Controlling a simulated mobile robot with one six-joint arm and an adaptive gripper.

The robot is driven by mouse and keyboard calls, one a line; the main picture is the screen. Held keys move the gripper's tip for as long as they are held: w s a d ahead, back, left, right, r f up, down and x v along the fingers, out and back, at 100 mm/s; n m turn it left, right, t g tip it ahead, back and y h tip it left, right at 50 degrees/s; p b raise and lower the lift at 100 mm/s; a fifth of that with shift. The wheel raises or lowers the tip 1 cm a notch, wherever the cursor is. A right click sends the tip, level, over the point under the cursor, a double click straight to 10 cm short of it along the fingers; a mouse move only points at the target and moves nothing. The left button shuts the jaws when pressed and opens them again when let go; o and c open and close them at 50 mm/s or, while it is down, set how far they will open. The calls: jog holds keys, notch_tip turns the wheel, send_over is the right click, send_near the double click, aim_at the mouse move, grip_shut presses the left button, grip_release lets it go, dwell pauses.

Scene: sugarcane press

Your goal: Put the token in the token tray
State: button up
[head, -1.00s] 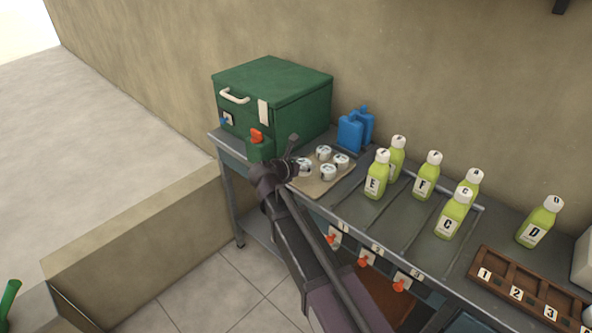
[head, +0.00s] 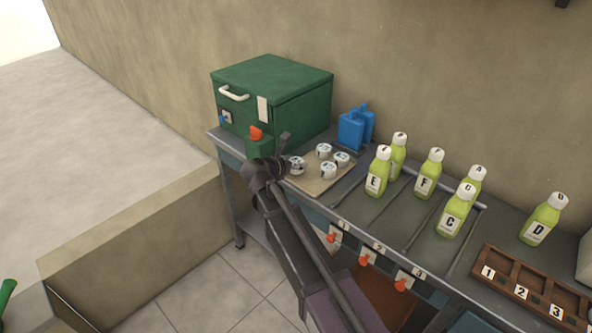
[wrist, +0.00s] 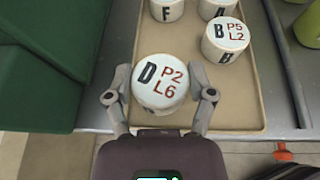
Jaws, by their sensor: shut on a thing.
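My gripper (wrist: 160,88) is shut on a round token (wrist: 161,74) with a white top marked D, P2, L6. One finger is on each side of it. In the head view my gripper (head: 283,158) is at the left end of a beige tray (head: 312,185), with the token (head: 297,166) beside its fingers. In the wrist view the token overlaps the near part of the tray (wrist: 185,55). I cannot tell whether it touches the tray. Similar white-topped tokens stand farther in, including one marked B, P5, L2 (wrist: 226,38).
A green box (head: 270,95) stands behind and left of the tray, with a small green red-topped item (head: 257,140) close to my gripper. Blue containers (head: 353,130) stand behind. Green-yellow bottles (head: 425,174) and a numbered brown rack (head: 530,283) are to the right.

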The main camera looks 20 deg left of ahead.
jog(key=shift+f+b, duration=0.65)
jog(key=shift+f, duration=0.3)
jog(key=shift+f, duration=0.15)
jog(key=o, duration=1)
jog(key=shift+o, duration=0.2)
jog(key=shift+r, duration=0.3)
jog(key=p+v, duration=0.4)
jog(key=v, duration=0.8)
jog(key=shift+p, duration=0.35)
